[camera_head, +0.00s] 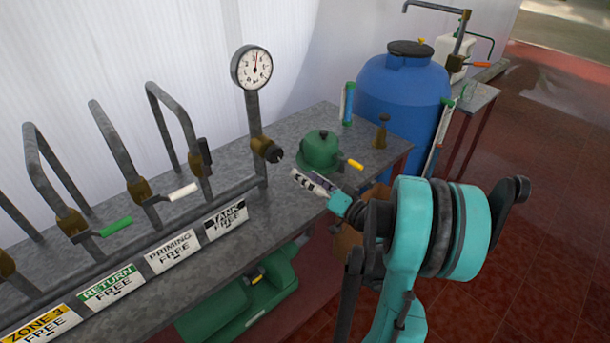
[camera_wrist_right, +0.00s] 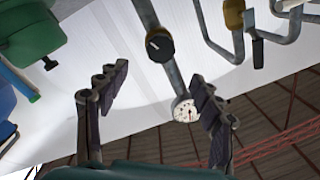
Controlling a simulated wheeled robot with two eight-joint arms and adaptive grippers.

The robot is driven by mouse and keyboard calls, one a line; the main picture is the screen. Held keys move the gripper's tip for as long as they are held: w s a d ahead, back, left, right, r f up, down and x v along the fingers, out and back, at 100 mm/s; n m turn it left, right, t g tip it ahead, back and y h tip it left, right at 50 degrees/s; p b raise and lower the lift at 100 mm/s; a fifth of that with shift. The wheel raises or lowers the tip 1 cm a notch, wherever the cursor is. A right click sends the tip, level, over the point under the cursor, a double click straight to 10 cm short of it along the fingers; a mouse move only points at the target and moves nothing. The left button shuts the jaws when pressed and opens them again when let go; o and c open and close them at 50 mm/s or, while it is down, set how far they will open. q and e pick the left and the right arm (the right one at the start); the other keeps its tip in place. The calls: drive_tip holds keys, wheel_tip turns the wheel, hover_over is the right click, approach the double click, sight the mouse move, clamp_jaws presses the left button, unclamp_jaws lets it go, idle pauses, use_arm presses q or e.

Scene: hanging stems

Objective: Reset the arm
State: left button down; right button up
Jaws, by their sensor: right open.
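My right arm (camera_head: 405,250), teal with dark joints, comes in from the lower right in the head view. Its gripper (camera_head: 318,186) is over the bench's near edge, in front of the green pump-like housing (camera_head: 320,150). In the right wrist view the gripper (camera_wrist_right: 160,92) is open, with its two dark jointed fingers wide apart and nothing between them touching either one. A dark round knob (camera_wrist_right: 160,44) on a pipe shows beyond the fingers. My left gripper is in neither view.
The grey metal bench (camera_head: 180,262) carries bent pipes, a pressure gauge (camera_head: 251,68), valves with green (camera_head: 109,228) and white (camera_head: 183,191) handles, and label plates. A blue barrel (camera_head: 405,85) stands behind my arm. Red tiled floor (camera_head: 555,200) lies open at right.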

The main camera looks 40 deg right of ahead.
idle(0.3)
drive_tip(key=a+f+n+g+y, duration=0.3)
drive_tip(key=a+g, duration=0.4)
drive_tip(key=a, duration=1)
drive_tip(key=s+a+f+n+g+h, duration=0.1)
drive_tip(key=s+a+f+g+h, duration=0.1)
drive_tip(key=s, duration=0.5)
drive_tip(key=s+a+f+n+g+h, duration=0.1)
drive_tip(key=s+a+f+g+h, duration=0.1)
drive_tip(key=s, duration=0.5)
drive_tip(key=a+h, duration=0.1)
drive_tip(key=a, duration=0.1)
drive_tip(key=shift+a+n+h, duration=0.3)
drive_tip(key=shift+n, duration=0.1)
